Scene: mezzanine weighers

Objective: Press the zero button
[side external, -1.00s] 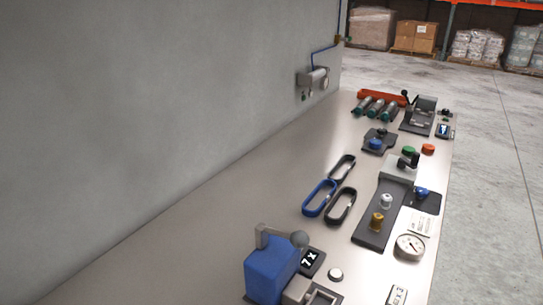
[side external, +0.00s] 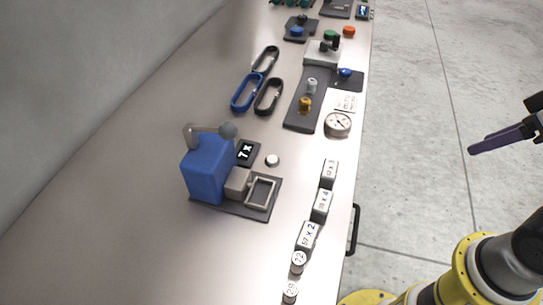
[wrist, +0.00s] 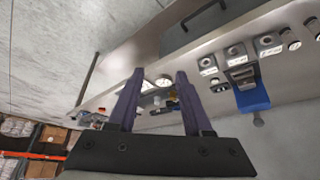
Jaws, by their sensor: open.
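No button in view carries a readable "zero" label. A pale round button (side external: 273,160) sits on the bench beside a small dark display (side external: 247,152) and a blue lever device (side external: 208,170). The blue device also shows in the wrist view (wrist: 252,97). Farther up the bench are blue (side external: 297,32), green (side external: 330,35) and orange-red (side external: 348,32) round pieces; I cannot tell which are buttons. My gripper (wrist: 158,73) is open and empty. In the side view its dark purple finger (side external: 490,143) is off the bench's right side, over the floor, apart from every button.
Several marked blocks and round pieces, including one block (side external: 322,205), line the bench's right edge. A dial gauge (side external: 337,124), a brass knob (side external: 305,103) and a blue loop (side external: 246,93) lie beyond. A dark handle (side external: 353,230) juts from the bench side. The bench's near left is bare.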

